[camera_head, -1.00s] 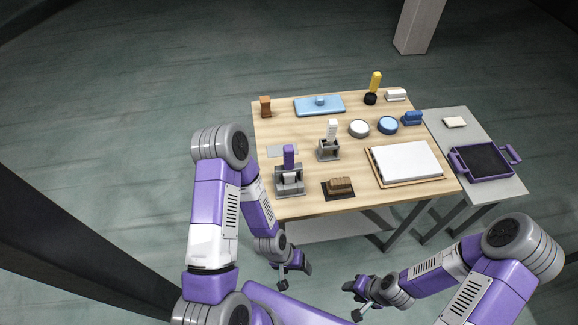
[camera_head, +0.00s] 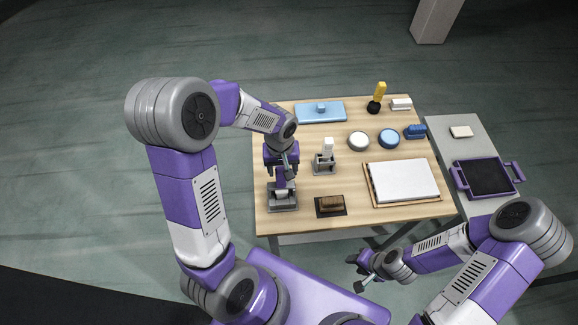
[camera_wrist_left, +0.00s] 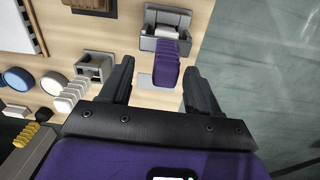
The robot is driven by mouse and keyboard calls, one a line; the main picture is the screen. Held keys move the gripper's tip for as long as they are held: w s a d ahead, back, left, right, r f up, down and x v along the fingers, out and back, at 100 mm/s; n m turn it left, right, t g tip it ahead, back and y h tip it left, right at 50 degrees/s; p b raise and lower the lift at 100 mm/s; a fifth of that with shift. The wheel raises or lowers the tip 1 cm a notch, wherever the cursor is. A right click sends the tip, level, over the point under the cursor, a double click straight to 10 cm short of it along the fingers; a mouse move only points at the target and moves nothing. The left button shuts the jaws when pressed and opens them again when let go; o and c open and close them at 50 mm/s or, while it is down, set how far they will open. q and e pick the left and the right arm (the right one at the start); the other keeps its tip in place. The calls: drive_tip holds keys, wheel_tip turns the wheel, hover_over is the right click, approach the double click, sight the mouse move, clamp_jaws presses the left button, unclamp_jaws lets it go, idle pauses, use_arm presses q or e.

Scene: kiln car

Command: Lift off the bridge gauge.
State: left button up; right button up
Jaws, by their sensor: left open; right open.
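A piece with an upright purple handle (camera_wrist_left: 165,63) sits in a grey stand (camera_head: 283,203) at the table's front left; no label shows whether it is the bridge gauge. A similar white-handled piece (camera_head: 327,147) stands in another grey stand (camera_head: 323,168) to its right. My left gripper (camera_head: 281,168) is over the purple-handled piece, fingers pointing down, and partly hides it. In the left wrist view the open fingers (camera_wrist_left: 160,80) lie either side of the handle; contact cannot be told. My right gripper (camera_head: 362,272) is open and empty, in front of the table.
A brown block (camera_head: 331,203) on a dark mat and a white board (camera_head: 403,181) lie to the right. A blue slab (camera_head: 320,112), a white disc (camera_head: 358,141) and a blue disc (camera_head: 389,138) are farther back. A purple tray (camera_head: 484,178) sits on the side table.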

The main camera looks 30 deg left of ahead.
sight(281, 176)
use_arm(q)
drive_tip(key=shift+w+a+r, duration=0.4)
drive_tip(key=shift+w+r, duration=0.1)
drive_tip(key=shift+r, duration=0.25)
drive_tip(key=shift+w+a, duration=0.15)
drive_tip(key=shift+w, duration=0.05)
drive_tip(key=f, duration=0.3)
drive_tip(key=s+f, duration=0.1)
drive_tip(key=f, duration=0.3)
drive_tip(key=shift+s+f, duration=0.1)
drive_tip(key=shift+s, duration=0.1)
clamp_jaws()
